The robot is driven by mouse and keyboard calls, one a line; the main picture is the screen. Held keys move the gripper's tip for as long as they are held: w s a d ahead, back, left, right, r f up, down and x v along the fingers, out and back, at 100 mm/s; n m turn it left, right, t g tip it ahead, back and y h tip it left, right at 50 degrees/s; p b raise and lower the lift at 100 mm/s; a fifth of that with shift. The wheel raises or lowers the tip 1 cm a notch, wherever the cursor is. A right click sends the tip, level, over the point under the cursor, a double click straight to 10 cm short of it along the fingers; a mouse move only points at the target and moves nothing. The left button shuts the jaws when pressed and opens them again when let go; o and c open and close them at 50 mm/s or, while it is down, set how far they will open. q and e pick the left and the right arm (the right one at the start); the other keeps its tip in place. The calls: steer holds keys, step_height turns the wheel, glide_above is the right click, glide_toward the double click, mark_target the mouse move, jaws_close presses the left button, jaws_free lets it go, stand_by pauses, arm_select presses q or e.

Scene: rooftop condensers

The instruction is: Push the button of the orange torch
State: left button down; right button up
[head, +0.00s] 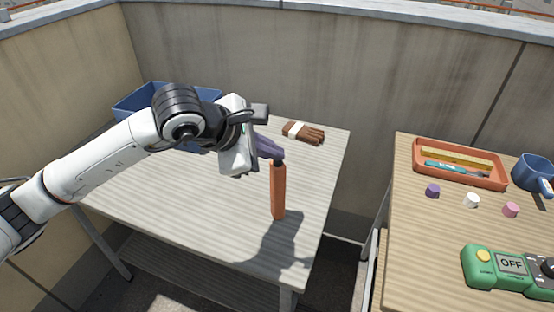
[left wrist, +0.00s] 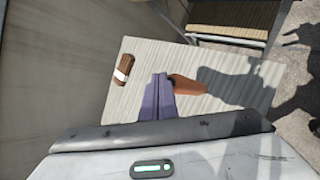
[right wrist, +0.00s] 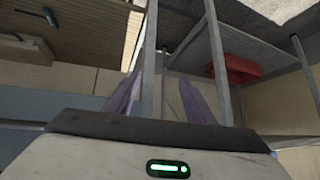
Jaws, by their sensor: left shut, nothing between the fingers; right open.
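The orange torch (head: 278,192) stands upright on the left table, with a dark top end. It also shows in the left wrist view (left wrist: 190,86), just right of the purple fingertips. My left gripper (head: 277,153) is shut and empty, its fingertips right at the torch's dark top. I cannot tell whether they touch it. The button itself is hidden or too small to make out. My right gripper (right wrist: 160,85) is open and empty in the right wrist view, below table height, and does not show in the head view.
The left table (head: 180,215) also holds a blue bin (head: 128,106) and a brown banded bundle (head: 304,132). The right table (head: 415,240) holds an orange tray (head: 430,174), a blue mug (head: 532,172), small coloured pieces and a green meter (head: 480,268). A gap separates the tables.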

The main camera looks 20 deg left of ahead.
arm_select(q)
steer(key=shift+f, duration=0.1)
stand_by(0.3)
steer(key=shift+r, duration=0.55)
step_height(320, 180, up, 6)
steer(key=p, duration=0.2)
steer(key=shift+p, duration=0.35)
steer(key=shift+d, duration=0.1)
